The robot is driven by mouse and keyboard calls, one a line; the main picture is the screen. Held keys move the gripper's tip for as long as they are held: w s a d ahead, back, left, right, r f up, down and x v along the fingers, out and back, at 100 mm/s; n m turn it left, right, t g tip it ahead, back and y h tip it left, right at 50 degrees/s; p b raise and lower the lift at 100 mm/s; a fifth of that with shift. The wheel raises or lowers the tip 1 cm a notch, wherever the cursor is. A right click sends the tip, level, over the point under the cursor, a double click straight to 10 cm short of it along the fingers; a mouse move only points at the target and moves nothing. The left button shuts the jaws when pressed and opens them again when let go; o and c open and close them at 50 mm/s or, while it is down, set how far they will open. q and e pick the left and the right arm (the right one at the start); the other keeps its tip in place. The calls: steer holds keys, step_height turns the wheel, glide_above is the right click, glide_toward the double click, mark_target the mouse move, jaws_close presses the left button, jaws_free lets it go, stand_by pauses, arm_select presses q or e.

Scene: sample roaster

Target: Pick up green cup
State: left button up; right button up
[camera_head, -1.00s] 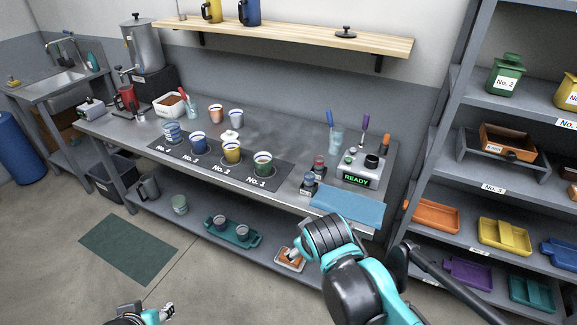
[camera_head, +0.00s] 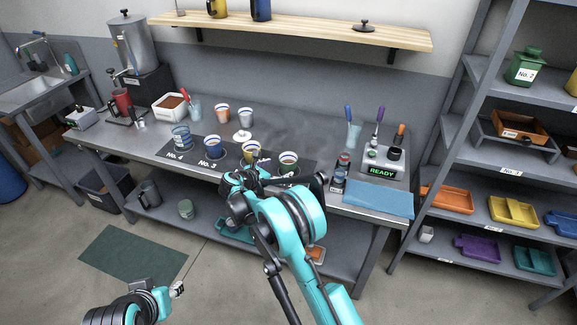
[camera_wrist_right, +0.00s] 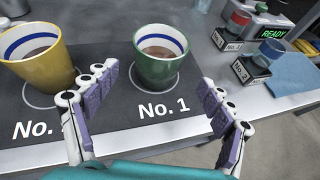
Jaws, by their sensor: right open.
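The green cup (camera_wrist_right: 160,58) stands upright on the dark mat at the No. 1 mark in the right wrist view. It has a white inside with a blue band and something brown in it. In the head view only its upper part (camera_head: 288,160) shows past my arm. My right gripper (camera_wrist_right: 160,118) is open, its purple-padded fingers on the near side of the cup, apart from it. In the head view my right gripper (camera_head: 272,178) is over the bench's front edge, partly hidden by its own arm. My left gripper (camera_head: 178,289) is low at the bottom left, over the floor.
A yellow cup (camera_wrist_right: 38,52) stands close left of the green cup. Small labelled jars (camera_head: 340,172), a READY device (camera_head: 382,170) and a blue cloth (camera_head: 378,198) are to the right. Other cups (camera_head: 181,138) stand left. A wooden shelf (camera_head: 300,32) hangs above.

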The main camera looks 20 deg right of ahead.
mark_target(283, 168)
steer(key=shift+w+a+f, duration=0.15)
steer(key=shift+w+f, duration=0.1)
steer(key=shift+f, duration=0.15)
steer(key=shift+w+d+f+n+h, duration=0.2)
steer(key=shift+f+n+h, duration=0.05)
steer(key=shift+n+h, duration=0.05)
steer(key=shift+b+x, duration=0.5)
steer(key=shift+x, duration=0.45)
steer(key=b+x, duration=0.2)
steer(key=x, duration=0.3)
steer(key=shift+d+f, duration=0.15)
steer(key=shift+d, duration=0.05)
steer(key=shift+c, duration=0.8)
steer(key=c, duration=1.4)
